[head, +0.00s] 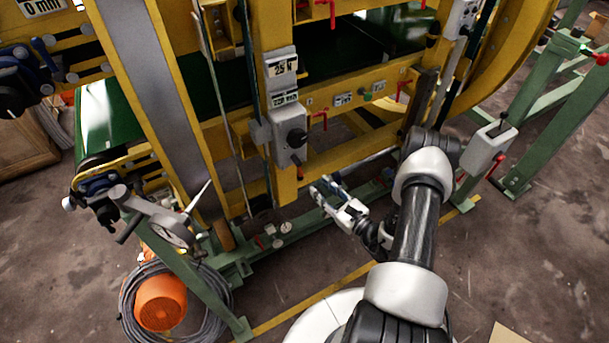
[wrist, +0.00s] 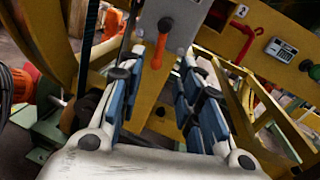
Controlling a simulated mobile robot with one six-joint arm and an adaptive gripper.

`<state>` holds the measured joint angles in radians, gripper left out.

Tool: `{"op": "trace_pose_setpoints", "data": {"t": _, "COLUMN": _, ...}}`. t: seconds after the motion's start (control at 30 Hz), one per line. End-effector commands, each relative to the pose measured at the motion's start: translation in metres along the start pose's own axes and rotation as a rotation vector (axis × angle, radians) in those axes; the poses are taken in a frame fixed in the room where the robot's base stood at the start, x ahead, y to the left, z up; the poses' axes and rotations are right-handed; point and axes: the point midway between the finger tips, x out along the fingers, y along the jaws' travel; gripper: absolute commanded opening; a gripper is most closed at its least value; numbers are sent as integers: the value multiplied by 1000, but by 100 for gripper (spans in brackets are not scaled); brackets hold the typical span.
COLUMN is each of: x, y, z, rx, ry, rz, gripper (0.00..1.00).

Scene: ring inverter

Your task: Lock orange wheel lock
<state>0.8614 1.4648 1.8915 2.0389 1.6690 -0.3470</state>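In the head view the lever (head: 299,172) is small, at the foot of the grey box with a black knob (head: 290,135) on the yellow frame. My gripper (head: 328,190) is to the right of and below the lever in the head view. In the wrist view my gripper (wrist: 160,88) is open, with blue-padded fingers apart and nothing between them. The lever shows beyond the fingertips, apart from them.
The yellow machine frame (head: 172,95) stands in front of me. Red levers (wrist: 240,40) are on its rail to the right. A green base beam (head: 350,198) runs low under my gripper. An orange reel (head: 160,302) with coiled cable lies on the floor at left.

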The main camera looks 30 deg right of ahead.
Motion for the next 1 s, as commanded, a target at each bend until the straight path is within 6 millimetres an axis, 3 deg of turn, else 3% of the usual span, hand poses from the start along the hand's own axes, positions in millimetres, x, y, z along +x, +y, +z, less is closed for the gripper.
{"op": "trace_pose_setpoints", "data": {"t": 0.2, "x": 48, "y": 2, "z": -1, "rx": -2, "ry": -2, "rz": 5, "gripper": 32}}
{"op": "trace_pose_setpoints", "data": {"t": 0.4, "x": 77, "y": 1, "z": -1, "rx": -1, "ry": -1, "rz": 4, "gripper": 32}}
{"op": "trace_pose_setpoints", "data": {"t": 0.83, "x": 88, "y": 0, "z": 0, "rx": 1, "ry": 0, "rz": 1, "gripper": 32}}
{"op": "trace_pose_setpoints", "data": {"t": 1.0, "x": 88, "y": 0, "z": 0, "rx": 1, "ry": 0, "rz": 1, "gripper": 22}}
